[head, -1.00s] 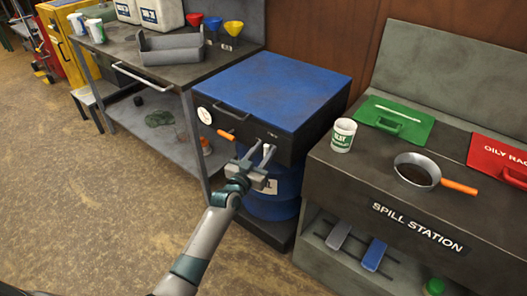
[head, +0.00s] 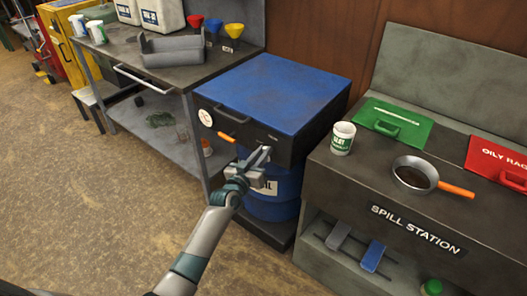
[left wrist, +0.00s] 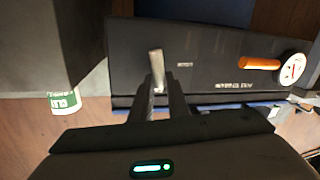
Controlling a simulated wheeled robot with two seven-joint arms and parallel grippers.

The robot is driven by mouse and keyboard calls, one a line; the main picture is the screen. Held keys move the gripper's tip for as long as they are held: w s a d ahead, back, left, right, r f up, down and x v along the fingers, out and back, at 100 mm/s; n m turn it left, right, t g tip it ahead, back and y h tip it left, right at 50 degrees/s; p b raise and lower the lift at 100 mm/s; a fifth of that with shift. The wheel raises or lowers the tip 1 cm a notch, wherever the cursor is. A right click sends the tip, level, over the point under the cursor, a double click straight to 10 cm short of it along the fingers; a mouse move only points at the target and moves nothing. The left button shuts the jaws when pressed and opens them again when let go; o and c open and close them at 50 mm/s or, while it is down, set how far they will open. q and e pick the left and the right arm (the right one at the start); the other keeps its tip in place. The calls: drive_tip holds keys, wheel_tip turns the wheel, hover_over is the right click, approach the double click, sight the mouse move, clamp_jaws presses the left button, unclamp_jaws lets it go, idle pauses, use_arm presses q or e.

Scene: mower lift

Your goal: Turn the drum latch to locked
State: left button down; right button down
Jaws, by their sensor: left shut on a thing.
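The drum latch, a pale metal lever (left wrist: 156,68), sticks out of the dark front panel under the blue lid (head: 275,90). My left gripper (head: 263,155) is at that panel in the head view, its fingers mostly covering the lever. In the left wrist view my left gripper (left wrist: 157,98) is closed around the lever, whose end shows between the fingers. The blue drum (head: 283,188) stands below the panel. An orange handle (head: 227,137) is on the same panel, apart from my gripper; it also shows in the left wrist view (left wrist: 260,63). My right gripper is out of view.
The spill station (head: 375,190) stands close on the right, with a white-green can (head: 342,138) and a pan (head: 412,176) on top. A workbench (head: 190,77) with a grey tray (head: 171,54) is on the left. The floor in front is open.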

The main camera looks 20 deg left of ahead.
use_arm(q)
drive_tip(key=n, duration=0.2)
drive_tip(key=n+g+p, duration=0.1)
drive_tip(key=n, duration=0.1)
drive_tip(key=a+n+p, duration=0.1)
drive_tip(key=n, duration=0.1)
drive_tip(key=shift+w+a+f+g+h, duration=0.1)
drive_tip(key=shift+w+f+g+h, duration=0.1)
drive_tip(key=shift+f+g+h, duration=0.15)
drive_tip(key=shift+w+a+f+n+g+h, duration=0.1)
drive_tip(key=shift+f+n+g+h, duration=0.15)
drive_tip(key=shift+n, duration=0.95)
drive_tip(key=shift+s+a+f+n+g+h, duration=0.1)
drive_tip(key=shift+n+h, duration=0.3)
drive_tip(key=shift+n, duration=0.8)
drive_tip(key=shift+w+a+f+n+g+h, duration=0.1)
drive_tip(key=shift+f+n+h, duration=0.15)
drive_tip(key=shift+n, duration=0.95)
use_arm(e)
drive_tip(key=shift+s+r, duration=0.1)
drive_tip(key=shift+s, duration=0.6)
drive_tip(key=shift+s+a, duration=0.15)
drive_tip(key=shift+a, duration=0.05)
